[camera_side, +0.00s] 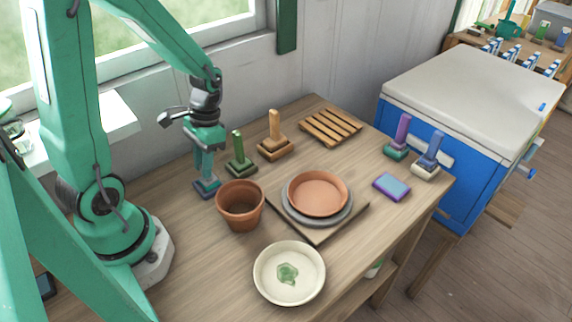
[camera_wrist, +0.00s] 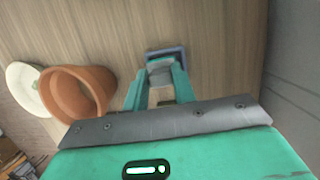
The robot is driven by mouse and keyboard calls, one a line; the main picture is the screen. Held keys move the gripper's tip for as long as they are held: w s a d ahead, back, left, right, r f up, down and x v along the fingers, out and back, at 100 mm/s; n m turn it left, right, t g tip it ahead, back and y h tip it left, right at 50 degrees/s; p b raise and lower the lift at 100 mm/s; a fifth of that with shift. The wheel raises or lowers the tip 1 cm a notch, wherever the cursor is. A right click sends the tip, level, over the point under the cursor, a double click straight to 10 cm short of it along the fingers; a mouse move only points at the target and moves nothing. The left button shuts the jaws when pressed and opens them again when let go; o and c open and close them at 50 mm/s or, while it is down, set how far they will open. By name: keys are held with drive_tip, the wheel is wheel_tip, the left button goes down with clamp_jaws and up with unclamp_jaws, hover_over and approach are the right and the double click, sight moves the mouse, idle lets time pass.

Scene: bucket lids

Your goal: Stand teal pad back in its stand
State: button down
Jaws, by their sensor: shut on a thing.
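My gripper (camera_side: 206,170) points down at the left of the table, its teal fingers just over a small blue-purple stand (camera_side: 207,188). In the wrist view the fingers (camera_wrist: 161,82) are shut on the sides of a greyish-teal block, which I take for the teal pad (camera_wrist: 161,65). The stand's blue-purple rim (camera_wrist: 165,51) shows around the pad's far end. The pad looks upright at the stand; I cannot tell whether it is fully seated. In the side view the fingers mostly hide the pad.
A terracotta pot (camera_side: 240,208) is close in front.

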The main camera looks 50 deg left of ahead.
drive_tip(key=shift+r, duration=0.2)
drive_tip(key=shift+r, duration=1.7)
drive_tip(key=shift+f, duration=0.1)
drive_tip(key=shift+f, duration=1.75)
drive_tip(key=shift+f, duration=0.1)
drive_tip(key=c, duration=1.1)
unclamp_jaws()
drive_tip(key=shift+o, duration=0.2)
